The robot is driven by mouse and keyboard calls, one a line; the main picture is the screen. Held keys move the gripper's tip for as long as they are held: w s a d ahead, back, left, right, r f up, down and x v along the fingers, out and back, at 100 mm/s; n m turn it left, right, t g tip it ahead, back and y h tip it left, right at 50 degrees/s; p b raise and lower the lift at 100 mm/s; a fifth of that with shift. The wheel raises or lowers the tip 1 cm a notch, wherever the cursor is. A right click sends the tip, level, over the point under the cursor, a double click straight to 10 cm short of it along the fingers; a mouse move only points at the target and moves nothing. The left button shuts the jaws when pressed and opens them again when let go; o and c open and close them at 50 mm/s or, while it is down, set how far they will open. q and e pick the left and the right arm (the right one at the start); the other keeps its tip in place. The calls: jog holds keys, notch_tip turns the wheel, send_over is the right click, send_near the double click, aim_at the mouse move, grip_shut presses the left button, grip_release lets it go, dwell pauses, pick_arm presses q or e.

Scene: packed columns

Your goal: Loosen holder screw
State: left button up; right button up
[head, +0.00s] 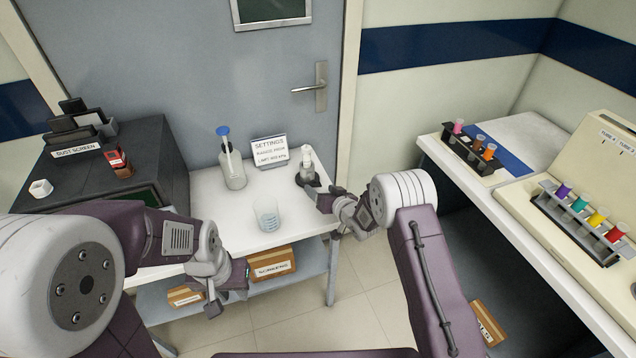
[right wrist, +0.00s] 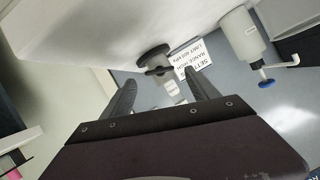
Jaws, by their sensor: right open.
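The holder (head: 306,177) stands upright at the right end of the white table, with a dark base and a pale cylinder (head: 308,156) on top. In the right wrist view the holder (right wrist: 153,54) appears inverted, with a small dark part that may be the screw (right wrist: 158,71). My right gripper (head: 318,190) is open right beside the holder. In the right wrist view its fingers (right wrist: 160,78) are spread with the holder ahead between their tips; contact cannot be told. My left gripper (head: 228,290) hangs in front of the table, away from the holder; its jaw opening is unclear.
A settings card (head: 270,150) and a blue-topped bottle (head: 233,168) stand left of the holder. A clear beaker (head: 267,214) is near the table's front. A dark cabinet (head: 120,180) is left. A bench (head: 530,140) with tube racks is right.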

aim_at(315, 186)
jog(key=shift+x, duration=1.55)
jog(key=c, duration=1.4)
jog(key=shift+o, duration=0.2)
jog(key=shift+s+a+f+n+h+b, duration=0.15)
jog(key=shift+n+h+b, duration=0.3)
jog(key=shift+n+b, duration=0.35)
jog(key=shift+w+a+f+n+h+b, duration=0.15)
jog(key=shift+n+h+b, duration=0.4)
jog(key=shift+b, duration=0.35)
jog(key=shift+s+r+n+t+h+b, duration=0.2)
jog(key=shift+n+t+h+b, duration=0.3)
jog(key=shift+n, duration=0.35)
jog(key=o, duration=1.4)
jog(key=shift+c, duration=0.2)
